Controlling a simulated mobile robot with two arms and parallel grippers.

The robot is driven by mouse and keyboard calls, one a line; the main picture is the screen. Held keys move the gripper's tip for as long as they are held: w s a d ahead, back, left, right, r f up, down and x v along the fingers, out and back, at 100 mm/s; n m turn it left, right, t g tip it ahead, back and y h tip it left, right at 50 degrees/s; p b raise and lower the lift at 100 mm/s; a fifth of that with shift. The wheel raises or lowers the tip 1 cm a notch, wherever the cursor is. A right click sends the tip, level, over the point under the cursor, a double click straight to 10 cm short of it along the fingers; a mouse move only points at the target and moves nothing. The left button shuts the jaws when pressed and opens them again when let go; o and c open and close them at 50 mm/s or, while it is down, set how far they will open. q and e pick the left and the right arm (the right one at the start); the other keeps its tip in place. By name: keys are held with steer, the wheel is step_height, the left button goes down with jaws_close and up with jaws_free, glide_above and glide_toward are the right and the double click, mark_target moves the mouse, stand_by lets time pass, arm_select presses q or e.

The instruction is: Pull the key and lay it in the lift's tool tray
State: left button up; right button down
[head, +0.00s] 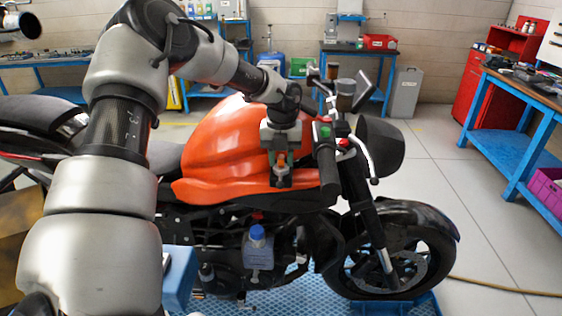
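My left gripper (282,180) points down in front of the orange tank's right side, close to the handlebar of the motorcycle (225,150). A small orange piece (281,159) shows between its fingers; I cannot tell whether it is part of the key. The finger gap is too small to read. No key can be made out for sure. A blue box-like part (180,278) stands low beside the motorcycle, partly behind my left arm; I cannot tell whether it is the tool tray. My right gripper is not in view.
The motorcycle stands on a blue patterned lift platform (300,291). A blue-capped bottle (257,248) shows by the engine.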

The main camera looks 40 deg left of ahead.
mark_target(281, 156)
arm_select(q)
jaws_close()
steer(key=shift+r, duration=0.2)
steer(key=shift+r+p, duration=0.7)
steer(key=shift+r, duration=2.1)
